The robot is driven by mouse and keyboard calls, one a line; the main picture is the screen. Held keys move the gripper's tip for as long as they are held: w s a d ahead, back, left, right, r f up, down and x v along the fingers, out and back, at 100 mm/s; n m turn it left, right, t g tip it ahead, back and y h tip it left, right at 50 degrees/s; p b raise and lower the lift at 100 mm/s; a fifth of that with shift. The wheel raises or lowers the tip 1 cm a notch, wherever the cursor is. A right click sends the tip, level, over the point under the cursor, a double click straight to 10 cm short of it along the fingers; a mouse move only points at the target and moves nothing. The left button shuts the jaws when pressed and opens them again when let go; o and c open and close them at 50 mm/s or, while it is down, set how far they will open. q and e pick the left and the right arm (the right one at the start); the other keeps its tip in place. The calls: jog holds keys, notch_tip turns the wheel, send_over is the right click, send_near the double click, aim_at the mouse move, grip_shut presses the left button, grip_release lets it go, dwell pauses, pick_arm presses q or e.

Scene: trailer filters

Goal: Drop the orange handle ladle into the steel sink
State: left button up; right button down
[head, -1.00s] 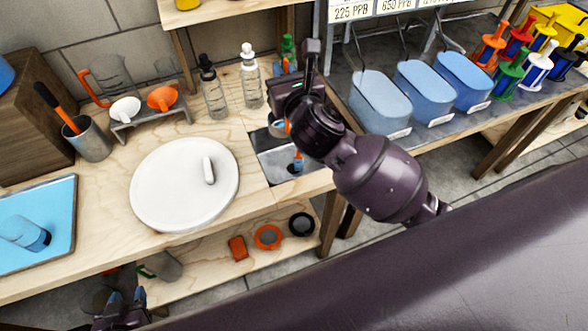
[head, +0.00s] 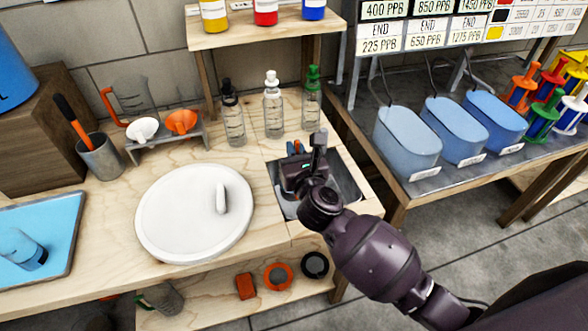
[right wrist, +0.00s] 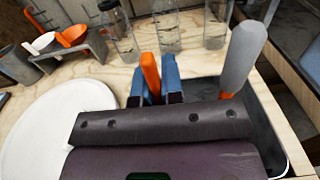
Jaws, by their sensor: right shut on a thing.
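My right gripper (head: 297,150) is over the back left part of the steel sink (head: 345,182). In the right wrist view its blue fingertips (right wrist: 158,82) are shut on an orange handle (right wrist: 150,72), which stands up between them. The handle's lower end and any ladle bowl are hidden behind my gripper. The sink's dark basin also shows in the right wrist view (right wrist: 262,115). I cannot tell whether the ladle touches the sink's bottom. My left gripper is out of view.
A grey, rounded piece with an orange lower part (right wrist: 243,55) stands at the sink, right of my fingers. A round white lid (head: 190,225) lies left of the sink. Several dropper bottles (head: 273,105) stand behind. Blue tubs (head: 408,140) are on the table to the right.

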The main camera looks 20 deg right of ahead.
pick_arm(q)
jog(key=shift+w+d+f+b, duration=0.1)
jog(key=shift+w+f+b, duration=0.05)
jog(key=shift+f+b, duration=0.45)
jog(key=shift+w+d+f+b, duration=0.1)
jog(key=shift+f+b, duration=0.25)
jog(key=shift+b, duration=0.3)
pick_arm(e)
notch_tip(320, 180, down, 6)
jog(key=shift+f, duration=0.2)
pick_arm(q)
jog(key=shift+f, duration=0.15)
pick_arm(e)
jog(key=shift+f, duration=0.2)
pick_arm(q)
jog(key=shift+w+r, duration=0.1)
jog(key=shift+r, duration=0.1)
pick_arm(e)
jog(key=c, duration=1.3)
grip_release()
jog(key=shift+o, duration=0.2)
jog(key=shift+r, duration=0.1)
